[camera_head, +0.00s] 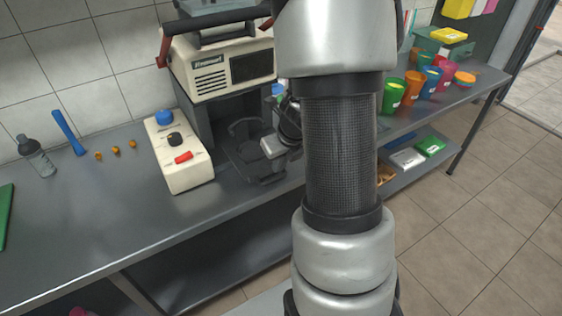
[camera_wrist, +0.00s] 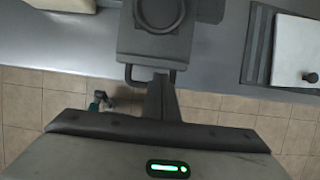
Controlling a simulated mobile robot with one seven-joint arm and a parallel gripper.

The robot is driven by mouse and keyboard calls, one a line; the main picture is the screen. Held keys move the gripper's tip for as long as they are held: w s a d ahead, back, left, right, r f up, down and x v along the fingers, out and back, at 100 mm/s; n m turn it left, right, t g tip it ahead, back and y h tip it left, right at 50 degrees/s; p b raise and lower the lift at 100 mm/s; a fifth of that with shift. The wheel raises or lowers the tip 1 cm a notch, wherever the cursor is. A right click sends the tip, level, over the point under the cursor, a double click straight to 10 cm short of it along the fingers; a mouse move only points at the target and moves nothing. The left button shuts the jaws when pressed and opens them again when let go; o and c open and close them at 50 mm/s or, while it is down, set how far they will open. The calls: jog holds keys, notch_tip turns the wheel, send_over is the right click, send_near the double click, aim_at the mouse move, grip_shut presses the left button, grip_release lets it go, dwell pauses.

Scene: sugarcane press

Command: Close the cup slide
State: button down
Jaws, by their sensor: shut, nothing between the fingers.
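The cream press (camera_head: 220,65) stands on the metal bench. Its dark cup slide (camera_head: 243,150) sits low at the front of the press, extending out over the bench. The slide also shows in the wrist view (camera_wrist: 155,42), with a thin loop handle (camera_wrist: 149,82) on its lower edge. My gripper (camera_head: 272,147) is beside the slide at its right front in the head view. In the wrist view my gripper (camera_wrist: 160,84) is shut and empty, its dark fingers overlapping the handle area. I cannot tell whether they touch it. My arm hides part of the press's right side.
A control box (camera_head: 178,150) with blue, black and red controls stands left of the slide. A bottle (camera_head: 36,157) and a blue tool (camera_head: 68,131) lie farther left. Several coloured cups (camera_head: 415,84) stand at the right. The bench front left of the box is clear.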

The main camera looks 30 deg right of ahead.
jog(key=shift+w+f, duration=0.25)
jog(key=shift+f, duration=0.35)
